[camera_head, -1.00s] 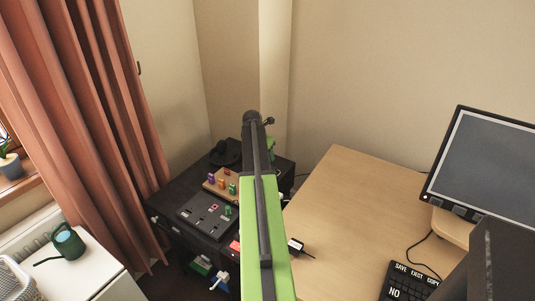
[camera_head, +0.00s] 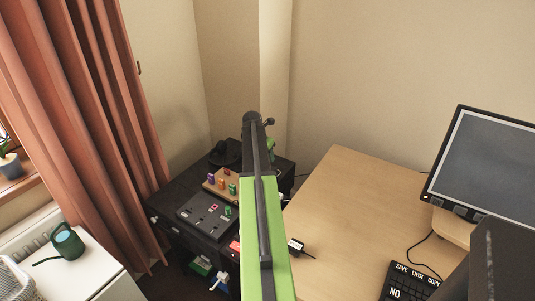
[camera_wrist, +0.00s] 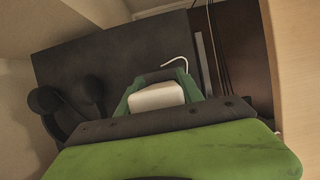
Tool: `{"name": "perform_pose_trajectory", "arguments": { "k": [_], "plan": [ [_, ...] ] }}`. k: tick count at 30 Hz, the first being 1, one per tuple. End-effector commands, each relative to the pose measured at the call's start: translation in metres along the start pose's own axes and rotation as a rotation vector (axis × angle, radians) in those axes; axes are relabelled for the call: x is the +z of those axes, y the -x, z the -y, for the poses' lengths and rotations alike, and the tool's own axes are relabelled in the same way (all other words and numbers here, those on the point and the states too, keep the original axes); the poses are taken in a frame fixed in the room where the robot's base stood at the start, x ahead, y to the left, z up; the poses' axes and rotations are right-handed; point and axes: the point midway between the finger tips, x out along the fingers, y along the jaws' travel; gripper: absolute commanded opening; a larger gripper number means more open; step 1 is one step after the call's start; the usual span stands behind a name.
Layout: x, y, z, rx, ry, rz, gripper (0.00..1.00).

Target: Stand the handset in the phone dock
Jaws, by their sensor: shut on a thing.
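In the wrist view my gripper (camera_wrist: 158,82) is shut around a pale, rounded block, which looks like the end of the handset (camera_wrist: 157,97). The green jaws flank it, and the rest of it is hidden. It is over the black cabinet top (camera_wrist: 110,60); I cannot tell the height. I cannot clearly make out the phone dock in either view.
A black rounded object (camera_head: 224,153) stands at the cabinet's back. In front are a wooden board (camera_head: 213,184) with coloured pieces and a dark panel (camera_head: 204,215). The wooden desk (camera_head: 345,205) to the right is mostly clear, with a monitor (camera_head: 485,165) and keypad (camera_head: 408,283).

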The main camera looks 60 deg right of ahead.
Motion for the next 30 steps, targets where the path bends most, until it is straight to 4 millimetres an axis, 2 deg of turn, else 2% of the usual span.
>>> {"name": "perform_pose_trajectory", "arguments": {
  "k": [1, 14, 15, 19, 20, 30],
  "plan": [
    [-0.0055, -0.0134, 0.0001, 0.0, 0.0, 0.0, 0.08],
    [-0.0052, -0.0133, 0.0003, 0.0, 0.0, 0.0, 0.08],
    [-0.0052, -0.0133, 0.0004, 0.0, 0.0, 0.0, 0.49],
    [-0.0052, -0.0133, 0.0005, 0.0, -0.001, 0.0, 0.66],
    [-0.0052, -0.0133, 0.0005, 0.0, -0.001, 0.0, 0.69],
    [-0.005, -0.0114, 0.0005, 0.0, -0.001, 0.0, 0.69]
  ]
}}
